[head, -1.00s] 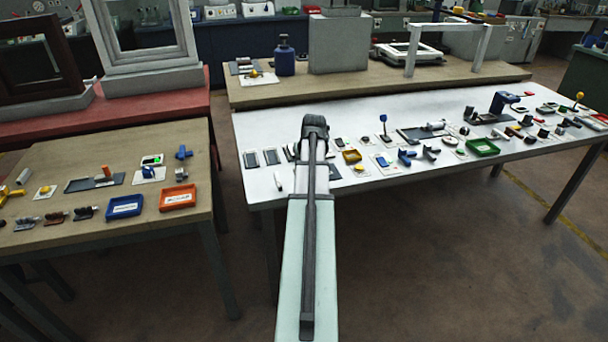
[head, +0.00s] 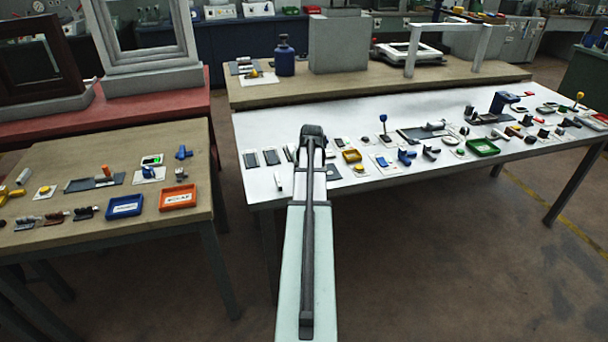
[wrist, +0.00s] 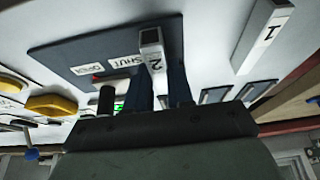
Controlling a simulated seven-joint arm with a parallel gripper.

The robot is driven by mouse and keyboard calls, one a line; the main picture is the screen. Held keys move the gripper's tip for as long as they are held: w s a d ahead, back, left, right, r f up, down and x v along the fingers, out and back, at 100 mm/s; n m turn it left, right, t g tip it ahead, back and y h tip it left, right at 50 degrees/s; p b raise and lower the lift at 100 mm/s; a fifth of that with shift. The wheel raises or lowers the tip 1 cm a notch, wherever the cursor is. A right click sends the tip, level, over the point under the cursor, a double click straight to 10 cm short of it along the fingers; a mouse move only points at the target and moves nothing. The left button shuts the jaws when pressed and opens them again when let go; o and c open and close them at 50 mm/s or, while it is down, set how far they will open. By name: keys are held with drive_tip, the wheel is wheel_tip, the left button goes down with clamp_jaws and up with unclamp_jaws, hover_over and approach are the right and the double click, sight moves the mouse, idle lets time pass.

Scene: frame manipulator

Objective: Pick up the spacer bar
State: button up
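Two pale bars show in the wrist view, one marked 2 (wrist: 152,52) and one marked 1 (wrist: 262,38). I cannot tell from the marks which is the spacer bar. My gripper (wrist: 160,78) has its two dark blue fingers on either side of the bar marked 2, with little or no gap visible. I cannot tell whether the fingers press on it. The bar marked 1 lies apart to the right. In the head view my arm hides the gripper and the bar marked 2; a small pale bar (head: 278,181) lies left of the arm.
A dark panel (wrist: 60,52) with OPEN and SHUT labels lies beside the fingers. A yellow tray (head: 352,156), a green tray (head: 482,147) and several small parts crowd the white table (head: 370,112) to the right. Its front left edge is close to my arm.

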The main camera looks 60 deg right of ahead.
clamp_jaws()
drive_tip(key=shift+r, duration=0.1)
wheel_tip(320, 180, up, 10)
idle(0.7)
drive_tip(key=shift+m, duration=0.3)
